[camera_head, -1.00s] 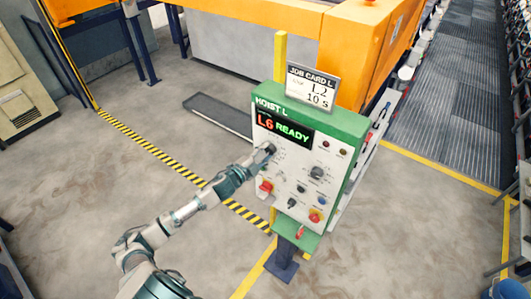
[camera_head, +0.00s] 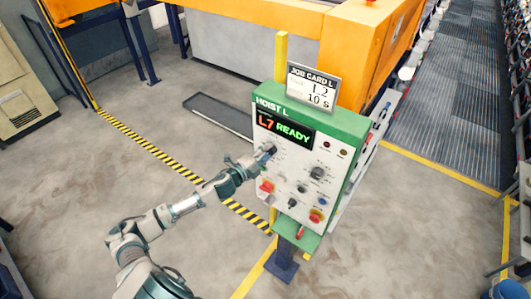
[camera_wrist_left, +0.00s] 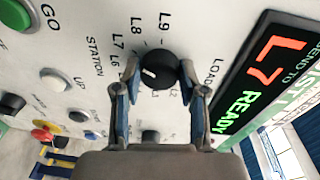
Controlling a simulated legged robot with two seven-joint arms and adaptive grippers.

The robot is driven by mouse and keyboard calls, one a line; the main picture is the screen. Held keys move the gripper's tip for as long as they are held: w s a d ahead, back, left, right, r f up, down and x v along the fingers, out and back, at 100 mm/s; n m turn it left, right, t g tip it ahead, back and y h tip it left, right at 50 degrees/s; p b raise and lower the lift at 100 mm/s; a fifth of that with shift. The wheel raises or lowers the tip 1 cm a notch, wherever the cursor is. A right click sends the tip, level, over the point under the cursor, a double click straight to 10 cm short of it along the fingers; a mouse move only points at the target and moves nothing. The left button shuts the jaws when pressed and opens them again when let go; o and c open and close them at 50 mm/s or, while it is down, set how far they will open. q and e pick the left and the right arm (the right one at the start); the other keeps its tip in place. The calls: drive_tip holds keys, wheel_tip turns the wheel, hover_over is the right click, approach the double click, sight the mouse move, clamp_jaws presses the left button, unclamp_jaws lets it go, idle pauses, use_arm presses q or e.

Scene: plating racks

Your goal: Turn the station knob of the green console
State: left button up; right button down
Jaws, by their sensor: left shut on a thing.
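The green console (camera_head: 345,122) stands upright with a white front panel and the label HOIST L. Its display (camera_head: 283,128) reads L7 READY. The job card (camera_head: 312,87) on top reads L2 and 10 S. My left gripper (camera_head: 268,151) is at the panel's upper left. In the left wrist view my left gripper (camera_wrist_left: 158,82) has its fingers on either side of the black station knob (camera_wrist_left: 157,70), shut on it. The knob has a white pointer mark, and labels L6 to L9 show around it. My right gripper is not in view.
Other controls sit close by on the panel: a black knob (camera_head: 317,173), a red switch on yellow (camera_head: 316,215), and in the wrist view a green GO button (camera_wrist_left: 14,14) and a white UP button (camera_wrist_left: 56,80). Open floor lies left of the console.

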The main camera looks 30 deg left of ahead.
use_arm(q)
drive_tip(key=o, duration=1.1)
drive_tip(key=shift+o, duration=0.2)
drive_tip(key=shift+d, duration=0.1)
drive_tip(key=s+a, duration=0.2)
drive_tip(key=s, duration=0.9)
drive_tip(key=shift+s+r, duration=0.2)
drive_tip(key=shift+s, duration=0.1)
drive_tip(key=shift+a, duration=0.15)
